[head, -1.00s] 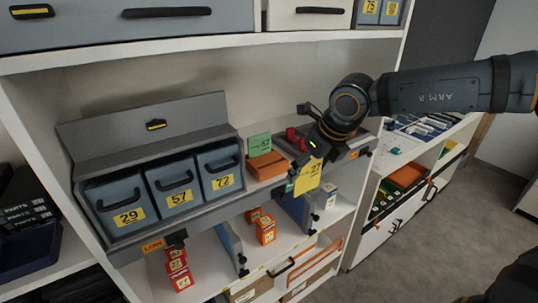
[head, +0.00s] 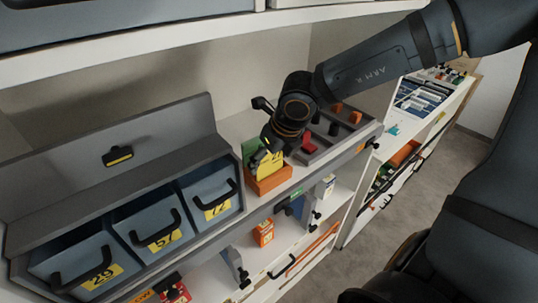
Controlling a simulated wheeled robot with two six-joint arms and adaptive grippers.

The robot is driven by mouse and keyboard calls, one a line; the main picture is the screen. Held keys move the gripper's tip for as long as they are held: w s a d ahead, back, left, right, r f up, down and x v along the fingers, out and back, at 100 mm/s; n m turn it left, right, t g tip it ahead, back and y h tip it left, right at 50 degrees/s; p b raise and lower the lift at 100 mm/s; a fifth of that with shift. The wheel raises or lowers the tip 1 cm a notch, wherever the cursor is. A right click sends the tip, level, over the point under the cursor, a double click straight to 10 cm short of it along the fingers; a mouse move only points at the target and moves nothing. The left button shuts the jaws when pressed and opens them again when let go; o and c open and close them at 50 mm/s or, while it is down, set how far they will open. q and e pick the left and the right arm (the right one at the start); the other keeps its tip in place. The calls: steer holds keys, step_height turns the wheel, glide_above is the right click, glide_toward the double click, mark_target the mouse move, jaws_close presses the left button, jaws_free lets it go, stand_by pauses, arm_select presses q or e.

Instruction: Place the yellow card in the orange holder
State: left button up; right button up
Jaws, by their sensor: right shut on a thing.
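The orange holder (head: 272,183) is a small block on the grey shelf, right of the blue bins. A green card (head: 250,150) stands at its back left, partly covered. My right gripper (head: 268,152) is directly over the holder and shut on the yellow card (head: 267,168). The card is roughly upright, and its lower edge meets the holder's top in the picture. I cannot tell whether it sits in a slot or just above or behind the front edge. The gripper hides the card's upper part. My left gripper is not in view.
Blue bins numbered 29 (head: 88,265), 57 (head: 150,231) and 72 (head: 211,196) stand to the left. A dark divided tray (head: 335,133) with red and orange pieces lies close on the right. An orange box (head: 263,232) is on the shelf below.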

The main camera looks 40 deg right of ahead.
steer(key=shift+w+d+f, duration=0.1)
steer(key=shift+d+f, duration=0.1)
steer(key=shift+d, duration=0.2)
steer(key=o, duration=0.9)
steer(key=shift+s+r, duration=0.15)
steer(key=shift+s, duration=0.15)
steer(key=shift+o, duration=1.1)
steer(key=shift+s+a+r, duration=0.15)
steer(key=shift+s+a, duration=0.05)
steer(key=shift+a, duration=0.05)
steer(key=shift+o, duration=0.7)
steer(key=shift+a, duration=0.15)
steer(key=shift+w, duration=0.35)
steer(key=shift+s+d, duration=0.1)
steer(key=shift+d, duration=0.1)
steer(key=shift+s+r, duration=0.1)
steer(key=shift+r, duration=0.1)
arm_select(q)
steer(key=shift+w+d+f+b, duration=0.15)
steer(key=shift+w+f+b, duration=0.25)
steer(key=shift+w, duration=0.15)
arm_select(e)
steer(key=v, duration=1.1)
steer(key=shift+r, duration=0.15)
steer(key=shift+s, duration=0.2)
